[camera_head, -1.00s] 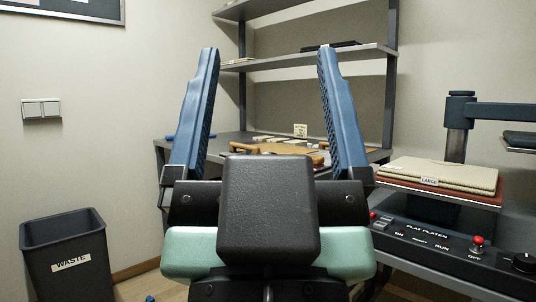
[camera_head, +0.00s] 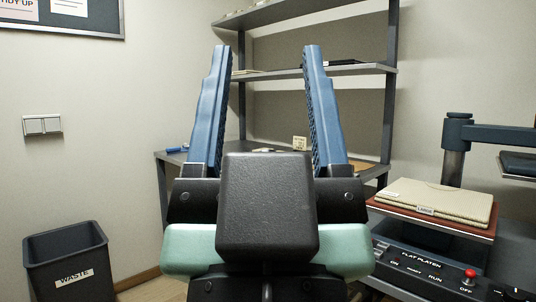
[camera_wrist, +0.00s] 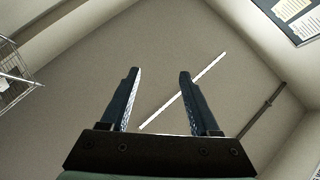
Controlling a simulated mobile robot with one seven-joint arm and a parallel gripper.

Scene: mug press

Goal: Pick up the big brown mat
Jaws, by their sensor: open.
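My gripper (camera_head: 267,48) points up in the middle of the head view, its two blue fingers apart with nothing between them. The wrist view shows the gripper (camera_wrist: 159,73) open and empty too, facing bare surfaces of the room. No mat is plainly identifiable as the big brown one. A tan-brown flat piece (camera_head: 364,168) shows on the desk just right of my right finger, mostly hidden. On the press at the right lies a beige mat (camera_head: 445,199) with a tag, over a red-brown layer (camera_head: 479,232). My gripper is apart from both.
The press's upper arm (camera_head: 497,135) hangs over the right side, above a control panel (camera_head: 428,265). A desk (camera_head: 172,157) with shelves (camera_head: 290,75) stands behind my gripper. A waste bin (camera_head: 68,262) stands at the lower left.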

